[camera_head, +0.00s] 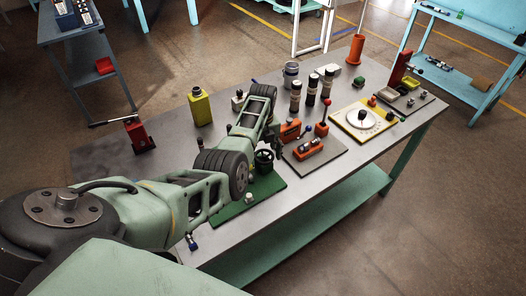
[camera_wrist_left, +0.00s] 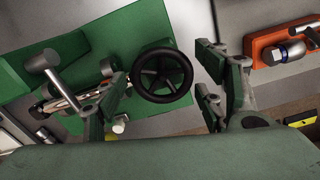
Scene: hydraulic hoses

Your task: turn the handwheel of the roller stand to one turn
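The black spoked handwheel (camera_head: 264,156) is at the back of the roller stand's green base plate (camera_head: 264,188). In the left wrist view the handwheel (camera_wrist_left: 162,76) is near the middle, beside the green stand (camera_wrist_left: 110,40) and its metal rod parts. My left gripper (camera_head: 275,138) is just behind the handwheel in the head view, partly hidden by its own arm. In the left wrist view my left gripper (camera_wrist_left: 163,84) is open, one finger on each side of the wheel. I cannot tell whether either finger touches the rim. My right gripper is not in view.
Right of the stand lies a plate with orange clamps (camera_head: 310,149). Dark cylinders (camera_head: 311,90), a white dial on a yellow plate (camera_head: 361,120) and a yellow bottle (camera_head: 200,107) stand on the grey table (camera_head: 165,165). The table's front edge is close to the stand.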

